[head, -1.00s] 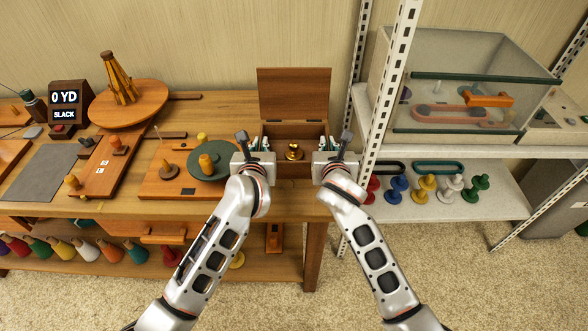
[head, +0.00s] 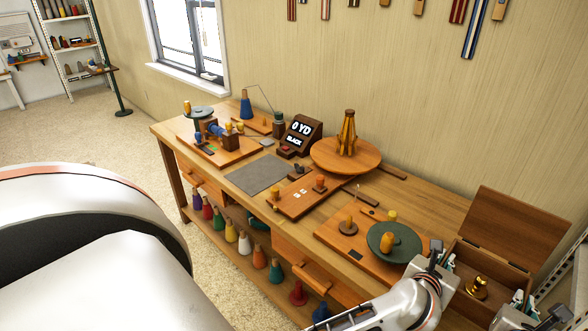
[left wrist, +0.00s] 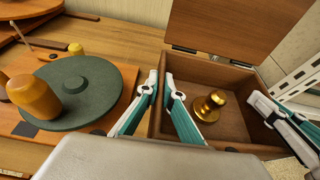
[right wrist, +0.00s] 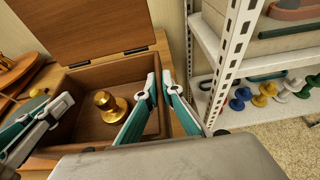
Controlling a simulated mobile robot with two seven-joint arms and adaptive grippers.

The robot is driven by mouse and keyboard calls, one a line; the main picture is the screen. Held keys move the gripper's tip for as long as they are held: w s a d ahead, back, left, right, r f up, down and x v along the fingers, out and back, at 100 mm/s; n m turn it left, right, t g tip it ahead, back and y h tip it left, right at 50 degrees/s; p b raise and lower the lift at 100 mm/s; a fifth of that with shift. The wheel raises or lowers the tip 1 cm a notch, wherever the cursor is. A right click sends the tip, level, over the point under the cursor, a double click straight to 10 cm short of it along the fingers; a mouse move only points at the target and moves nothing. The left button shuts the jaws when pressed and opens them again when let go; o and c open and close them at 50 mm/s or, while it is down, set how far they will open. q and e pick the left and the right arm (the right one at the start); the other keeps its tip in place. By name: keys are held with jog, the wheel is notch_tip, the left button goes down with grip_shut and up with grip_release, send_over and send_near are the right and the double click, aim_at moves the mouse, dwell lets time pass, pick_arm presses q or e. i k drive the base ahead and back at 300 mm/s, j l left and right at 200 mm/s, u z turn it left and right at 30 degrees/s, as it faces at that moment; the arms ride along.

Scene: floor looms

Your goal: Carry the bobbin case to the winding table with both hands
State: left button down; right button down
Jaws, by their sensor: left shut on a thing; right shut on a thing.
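The bobbin case (head: 508,234) is a brown wooden box with its lid raised, at the lower right of the head view. A brass bobbin (head: 477,288) stands inside it. My left gripper (head: 448,264) is shut on the left wall; the left wrist view shows its fingers (left wrist: 162,100) straddling that wall. My right gripper (head: 517,300) is shut on the right wall, which also shows in the right wrist view (right wrist: 160,98). The case is at the right end of the wooden winding table (head: 432,190); whether its base touches the top cannot be told.
Left of the case are a board with a green disc (head: 402,254), an orange round turntable (head: 330,154), a counter reading 0 YD BLACK (head: 300,136) and a grey mat (head: 258,175). A white metal rack (right wrist: 232,60) stands close on the right. Coloured cones (head: 244,243) sit below the tabletop.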

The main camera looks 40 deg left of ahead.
aim_at(181, 124)
jog(key=k, duration=0.45)
jog(key=k+u, duration=0.15)
jog(key=u, duration=2.75)
jog(key=i+l, duration=0.3)
jog(key=i, duration=0.25)
jog(key=i+l, duration=0.3)
jog(key=i, duration=0.2)
jog(key=i+l+u, duration=0.1)
jog(key=i+l, duration=0.15)
jog(key=i, duration=0.3)
